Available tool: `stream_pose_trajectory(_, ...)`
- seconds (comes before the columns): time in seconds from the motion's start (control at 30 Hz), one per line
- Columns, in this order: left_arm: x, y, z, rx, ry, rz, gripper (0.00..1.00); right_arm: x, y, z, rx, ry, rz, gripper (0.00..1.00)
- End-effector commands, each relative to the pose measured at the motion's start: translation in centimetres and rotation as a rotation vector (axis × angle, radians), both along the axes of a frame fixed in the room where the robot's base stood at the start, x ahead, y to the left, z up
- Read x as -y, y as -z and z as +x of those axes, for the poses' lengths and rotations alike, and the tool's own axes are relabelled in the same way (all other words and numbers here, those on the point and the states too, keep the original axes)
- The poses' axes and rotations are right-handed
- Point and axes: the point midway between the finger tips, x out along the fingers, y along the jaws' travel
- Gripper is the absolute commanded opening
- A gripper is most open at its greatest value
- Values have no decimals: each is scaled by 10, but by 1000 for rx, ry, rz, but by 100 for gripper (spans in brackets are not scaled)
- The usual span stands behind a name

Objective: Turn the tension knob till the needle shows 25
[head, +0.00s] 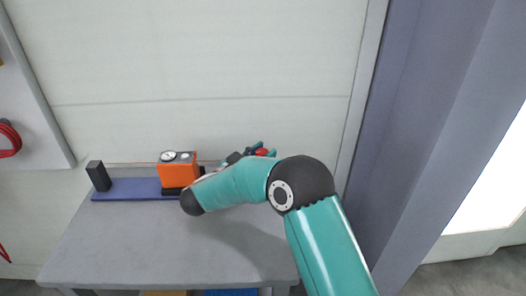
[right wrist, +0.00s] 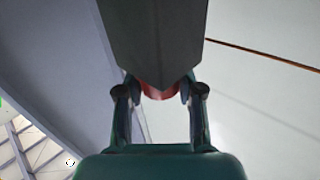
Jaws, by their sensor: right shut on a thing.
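The orange gauge box (head: 178,175) stands on the blue rail at the back of the grey bench. A round white dial (head: 168,156) is on its top; its needle is too small to read. A red knob (head: 262,152) shows in part at the right, beyond my forearm. My right gripper (head: 258,150) is at the knob, partly hidden by my own arm. In the right wrist view its two fingers (right wrist: 158,98) are shut on the red knob (right wrist: 158,91), below a dark block (right wrist: 155,40). My left gripper is not in view.
The blue rail (head: 130,189) carries a black block (head: 98,175) at its left end. A thin wire (right wrist: 262,55) runs off to the right in the right wrist view. A grey column (head: 425,130) rises right of the bench (head: 120,235). The bench's front left is clear.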

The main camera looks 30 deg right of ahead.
Motion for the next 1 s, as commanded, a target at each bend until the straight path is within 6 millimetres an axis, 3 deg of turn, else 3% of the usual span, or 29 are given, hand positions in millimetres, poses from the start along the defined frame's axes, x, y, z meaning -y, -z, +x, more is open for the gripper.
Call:
stream_pose_trajectory(0.53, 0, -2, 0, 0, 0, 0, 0, -1, 0, 0, 1, 36, 0, 2)
stream_pose_trajectory(0.57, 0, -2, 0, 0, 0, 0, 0, -1, 0, 0, 1, 36, 0, 40)
stream_pose_trajectory(0.7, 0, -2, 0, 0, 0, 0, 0, -1, 0, 0, 0, 36, 0, 63)
stream_pose_trajectory(1.0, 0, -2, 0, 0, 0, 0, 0, -1, 0, 0, 0, 37, 0, 63)
